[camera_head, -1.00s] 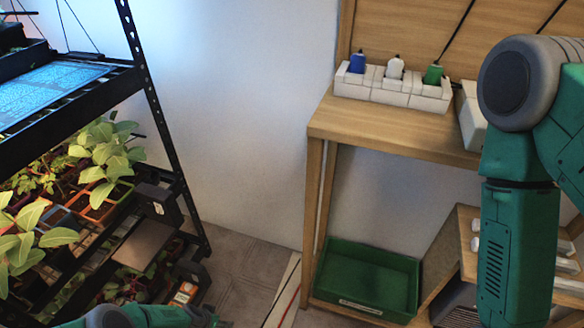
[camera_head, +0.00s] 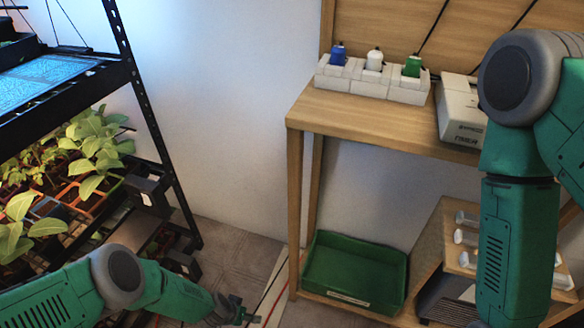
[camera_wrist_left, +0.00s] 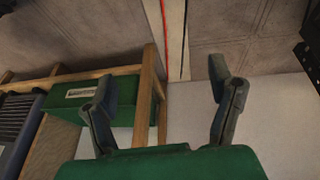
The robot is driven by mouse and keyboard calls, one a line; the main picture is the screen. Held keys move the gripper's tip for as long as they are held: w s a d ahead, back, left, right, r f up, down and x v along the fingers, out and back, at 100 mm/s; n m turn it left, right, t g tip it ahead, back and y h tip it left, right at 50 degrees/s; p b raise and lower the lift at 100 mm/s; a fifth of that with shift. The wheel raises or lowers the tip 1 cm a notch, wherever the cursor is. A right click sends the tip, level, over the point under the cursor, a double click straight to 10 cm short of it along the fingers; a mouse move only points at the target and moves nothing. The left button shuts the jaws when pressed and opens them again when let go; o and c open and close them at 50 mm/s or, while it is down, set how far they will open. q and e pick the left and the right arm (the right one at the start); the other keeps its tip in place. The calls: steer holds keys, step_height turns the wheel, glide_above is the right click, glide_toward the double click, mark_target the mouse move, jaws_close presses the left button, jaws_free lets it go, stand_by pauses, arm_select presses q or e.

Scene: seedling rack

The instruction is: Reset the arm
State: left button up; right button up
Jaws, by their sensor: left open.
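My left arm comes in from the lower left in the head view, in front of the seedling rack (camera_head: 150,110). Its gripper (camera_head: 240,312) is low over the floor, left of the wooden bench. In the left wrist view the two fingers of the left gripper (camera_wrist_left: 165,95) stand wide apart with nothing between them. My right arm hangs down at the right side of the head view. Its gripper is out of the picture.
The wooden bench (camera_head: 400,132) carries a white holder (camera_head: 372,82) with blue, white and green bottles. A green tray (camera_head: 355,275) sits on its low shelf; it also shows in the left wrist view (camera_wrist_left: 120,97). Potted seedlings (camera_head: 85,150) fill the rack.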

arm_select(q)
steer(key=s+d+r+g, duration=0.1)
steer(key=s+r, duration=0.6)
steer(key=r, duration=0.3)
steer(key=s+a+r+n+g+y, duration=0.1)
steer(key=s+a+r, duration=0.6)
steer(key=r, duration=0.3)
steer(key=s+a+r+n+y, duration=0.1)
steer(key=s+a+r+n, duration=0.1)
steer(key=s+a+r, duration=0.5)
step_height(320, 180, up, 4)
steer(key=shift+s+f+g+y, duration=0.15)
steer(key=shift+s+g+y, duration=0.15)
steer(key=shift+s+g, duration=0.1)
